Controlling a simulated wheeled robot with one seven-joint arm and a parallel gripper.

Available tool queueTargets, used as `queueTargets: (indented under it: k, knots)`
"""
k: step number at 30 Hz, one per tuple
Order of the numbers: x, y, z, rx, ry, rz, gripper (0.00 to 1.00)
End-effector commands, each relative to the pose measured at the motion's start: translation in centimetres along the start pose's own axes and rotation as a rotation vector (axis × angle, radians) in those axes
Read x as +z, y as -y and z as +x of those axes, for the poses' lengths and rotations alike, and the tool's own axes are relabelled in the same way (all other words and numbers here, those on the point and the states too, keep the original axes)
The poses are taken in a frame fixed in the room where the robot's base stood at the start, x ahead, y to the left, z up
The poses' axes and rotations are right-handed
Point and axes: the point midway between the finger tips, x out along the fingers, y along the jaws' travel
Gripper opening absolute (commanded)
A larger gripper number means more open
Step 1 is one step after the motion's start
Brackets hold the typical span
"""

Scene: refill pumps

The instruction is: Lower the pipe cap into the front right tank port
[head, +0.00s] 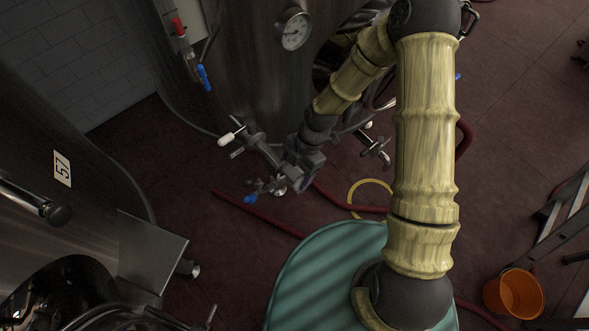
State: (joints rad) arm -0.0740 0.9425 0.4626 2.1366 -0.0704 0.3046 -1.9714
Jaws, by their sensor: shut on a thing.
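My gripper (288,178) hangs at the end of my arm, in front of the large steel tank (245,75), and points down. It is shut on a small pale metal piece (279,190), which looks like the pipe cap and is mostly hidden by the fingers. A small valve with a blue handle (251,199) shows just left of the fingertips. Metal pipe fittings stick out of the tank's lower front, one at left with a white-ended handle (226,139) and one at right (376,147). I cannot tell which is the front right port, or whether the cap touches it.
A pressure gauge (294,29) and a valve with red and blue handles (203,77) are on the tank. A second tank marked 57 (62,168) stands at left. Red hoses (262,214) and a yellow ring (354,190) lie on the floor. An orange bucket (514,296) and ladder (563,215) are at right.

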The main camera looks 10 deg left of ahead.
Motion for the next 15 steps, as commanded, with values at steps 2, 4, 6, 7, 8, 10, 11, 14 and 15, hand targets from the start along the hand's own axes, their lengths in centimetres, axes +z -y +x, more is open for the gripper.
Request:
queueTargets:
  k: [2,4,6,7,8,10,11,14,15]
  knots:
    - [0.4,0.0,0.8,0.0,0.0,0.0,0.42]
    - [0.6,0.0,1.3,0.001,0.0,-0.001,0.42]
    - [0.8,0.0,1.7,0.001,0.001,0.0,0.42]
    - [0.8,0.0,1.9,0.001,0.0,0.0,0.42]
    - [0.9,0.0,2.2,0.0,0.0,0.001,0.42]
    - [1.1,0.0,2.6,0.001,0.001,0.001,0.42]
    - [1.2,-0.1,2.8,0.001,0.001,0.001,0.42]
    - [1.5,-0.1,3.5,0.003,0.001,-0.001,0.42]
    - [1.6,-0.1,3.8,0.003,0.001,-0.001,0.42]
